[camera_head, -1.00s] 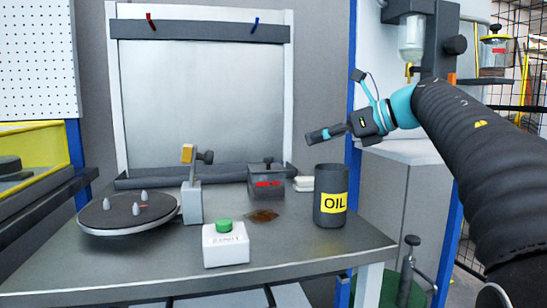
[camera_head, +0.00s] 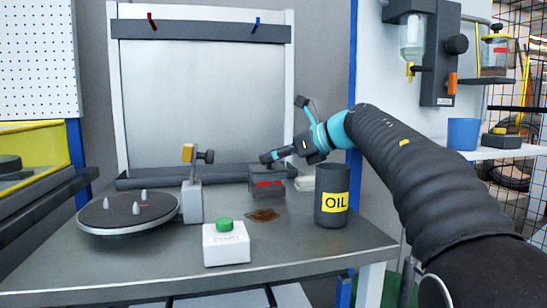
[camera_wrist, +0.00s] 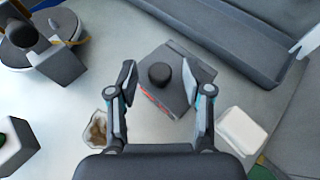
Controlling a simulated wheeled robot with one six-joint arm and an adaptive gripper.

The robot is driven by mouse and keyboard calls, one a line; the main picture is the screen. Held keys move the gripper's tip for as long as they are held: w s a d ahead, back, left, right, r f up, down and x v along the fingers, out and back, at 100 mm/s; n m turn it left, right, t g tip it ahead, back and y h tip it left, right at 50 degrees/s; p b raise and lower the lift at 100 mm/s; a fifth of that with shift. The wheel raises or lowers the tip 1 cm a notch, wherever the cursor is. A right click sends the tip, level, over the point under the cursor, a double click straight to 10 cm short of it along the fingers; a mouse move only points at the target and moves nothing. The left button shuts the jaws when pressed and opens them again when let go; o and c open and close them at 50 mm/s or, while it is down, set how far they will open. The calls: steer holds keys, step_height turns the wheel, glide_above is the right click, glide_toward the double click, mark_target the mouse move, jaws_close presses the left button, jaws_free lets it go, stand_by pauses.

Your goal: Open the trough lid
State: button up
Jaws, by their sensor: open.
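The small dark grey box (camera_head: 267,188) with a red label stands on the table in front of the metal back panel. In the wrist view its lid (camera_wrist: 170,97) is on and has a round black knob (camera_wrist: 159,75). I take this box to be the trough. My gripper (camera_head: 272,157) is above the box in the head view, hiding part of its top. In the wrist view my gripper (camera_wrist: 159,77) is open, with one finger on each side of the knob. I see gaps between the fingers and the knob. The height above the knob is hard to judge.
A black OIL can (camera_head: 332,196) stands right of the box, and a white block (camera_wrist: 242,131) lies nearby. A brown stain (camera_head: 263,215) is in front. The green button box (camera_head: 226,243) and round turntable (camera_head: 128,210) are to the left. A dark ledge (camera_wrist: 235,40) runs behind.

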steer(key=shift+w+a+f, duration=0.1)
steer(key=shift+a, duration=0.15)
jaws_close()
